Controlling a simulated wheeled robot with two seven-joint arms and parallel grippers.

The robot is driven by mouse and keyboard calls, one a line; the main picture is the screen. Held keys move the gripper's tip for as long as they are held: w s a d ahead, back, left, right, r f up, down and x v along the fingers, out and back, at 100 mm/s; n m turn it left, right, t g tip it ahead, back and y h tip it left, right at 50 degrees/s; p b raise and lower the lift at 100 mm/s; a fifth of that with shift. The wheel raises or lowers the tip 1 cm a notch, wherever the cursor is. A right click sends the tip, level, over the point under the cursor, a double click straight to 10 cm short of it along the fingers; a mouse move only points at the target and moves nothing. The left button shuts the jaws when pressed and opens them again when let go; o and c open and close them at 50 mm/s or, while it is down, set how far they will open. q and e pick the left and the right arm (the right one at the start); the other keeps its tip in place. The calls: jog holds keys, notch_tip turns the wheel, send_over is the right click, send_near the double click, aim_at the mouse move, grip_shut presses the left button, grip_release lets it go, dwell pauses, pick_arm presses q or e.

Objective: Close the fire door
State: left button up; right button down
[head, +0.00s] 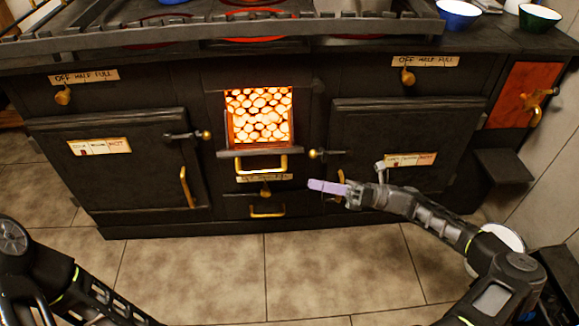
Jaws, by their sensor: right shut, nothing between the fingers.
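The black stove has a square firebox opening (259,116) in its middle, uncovered, with glowing orange coals inside. A dark ledge (230,154) juts out along the bottom of the opening; it looks like the fire door dropped open, with a brass handle (262,166) at its front. My right gripper (328,187) has pale lilac fingers. It is shut and empty, in front of the stove, right of and slightly lower than the brass handle, and apart from it in the picture. My left arm enters at the lower left; its gripper is out of view.
Closed oven doors stand left (120,160) and right (400,130) of the firebox, with protruding latches and handles. A drawer (267,207) sits below. A rail (200,38) edges the stove top; bowls (458,14) stand at upper right. The tiled floor (250,270) in front is clear.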

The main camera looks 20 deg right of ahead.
jog(key=w+a+r+b, duration=0.2)
jog(key=w+a+r, duration=0.3)
jog(key=a, duration=0.3)
jog(key=shift+w+a+b, duration=0.2)
jog(key=shift+w+b, duration=0.15)
jog(key=shift+w, duration=0.35)
